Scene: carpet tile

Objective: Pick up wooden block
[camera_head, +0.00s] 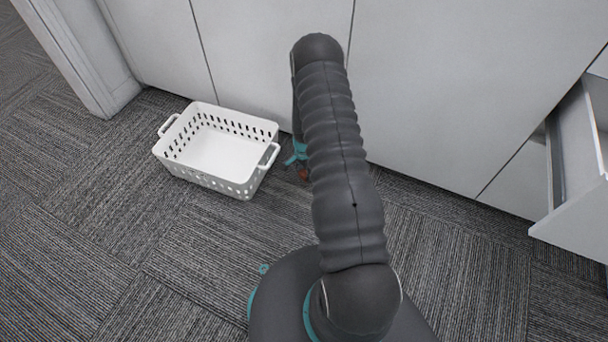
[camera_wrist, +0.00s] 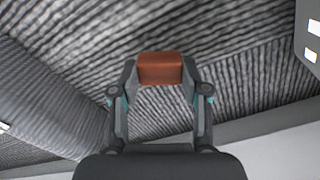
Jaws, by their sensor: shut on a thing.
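The wooden block (camera_wrist: 160,68) is reddish-brown and sits between the two fingers of my gripper (camera_wrist: 160,82) in the wrist view. The fingers touch it on both sides, so my gripper is shut on it. In the head view, a small part of the block (camera_head: 303,173) shows low beside my arm, below the teal part of my gripper (camera_head: 297,155). My arm hides most of the gripper and block there. I cannot tell whether the block touches the carpet.
A white perforated basket (camera_head: 262,178) stands empty on the carpet, left of my gripper. White cabinet fronts (camera_head: 440,90) rise just behind. An open drawer (camera_head: 580,215) juts out at the right. The carpet (camera_head: 90,230) at front left is clear.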

